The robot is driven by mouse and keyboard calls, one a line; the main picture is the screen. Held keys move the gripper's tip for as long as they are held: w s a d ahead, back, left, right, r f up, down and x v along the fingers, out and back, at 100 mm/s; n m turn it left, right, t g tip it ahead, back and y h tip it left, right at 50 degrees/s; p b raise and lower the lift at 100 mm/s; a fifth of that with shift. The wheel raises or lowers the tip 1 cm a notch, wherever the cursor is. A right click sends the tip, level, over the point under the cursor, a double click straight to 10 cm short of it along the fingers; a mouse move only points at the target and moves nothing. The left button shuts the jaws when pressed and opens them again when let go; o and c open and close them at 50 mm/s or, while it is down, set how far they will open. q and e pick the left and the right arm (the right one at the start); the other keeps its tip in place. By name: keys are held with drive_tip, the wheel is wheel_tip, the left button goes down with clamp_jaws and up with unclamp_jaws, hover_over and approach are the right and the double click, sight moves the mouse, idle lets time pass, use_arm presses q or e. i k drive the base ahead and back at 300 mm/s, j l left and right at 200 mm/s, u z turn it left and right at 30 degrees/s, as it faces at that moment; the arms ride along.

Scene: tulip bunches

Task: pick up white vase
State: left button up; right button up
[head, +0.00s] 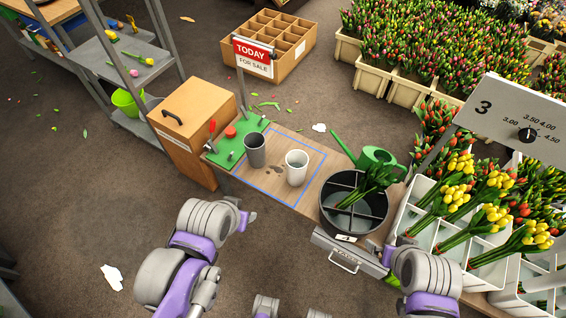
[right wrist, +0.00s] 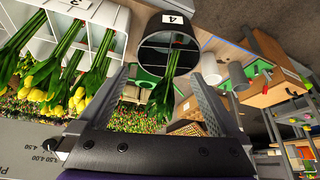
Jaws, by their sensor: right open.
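The white vase (head: 296,168) stands upright on the wooden table, inside a blue outlined square. A dark grey vase (head: 255,151) stands just left of it. In the right wrist view the white vase (right wrist: 210,69) appears upside down, beyond the right finger, with the grey vase (right wrist: 238,76) beside it. My right gripper (right wrist: 160,88) is open and empty, its fingers wide apart; the dark round bucket is in front of it. My left gripper (head: 243,215) is left of and nearer than the table, apart from the white vase; its fingers are too unclear to judge.
A divided bucket (head: 352,207) with green stems stands right of the white vase, with a green watering can (head: 372,158) behind. A green board (head: 236,140) and the red "TODAY" sign (head: 253,52) are left. White crates of yellow tulips (head: 480,235) fill the right.

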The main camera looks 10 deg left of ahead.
sight(297, 161)
drive_tip(key=i+j, duration=0.2)
drive_tip(key=j, duration=0.2)
drive_tip(key=i+j, duration=0.25)
drive_tip(key=j, duration=0.15)
drive_tip(key=j+z, duration=0.1)
drive_tip(key=z, duration=0.3)
drive_tip(key=j+z, duration=0.1)
drive_tip(key=z, duration=0.3)
drive_tip(key=j+z, duration=0.15)
drive_tip(key=z, duration=0.25)
drive_tip(key=j+z, duration=0.15)
drive_tip(key=z, duration=0.25)
drive_tip(key=i, duration=0.05)
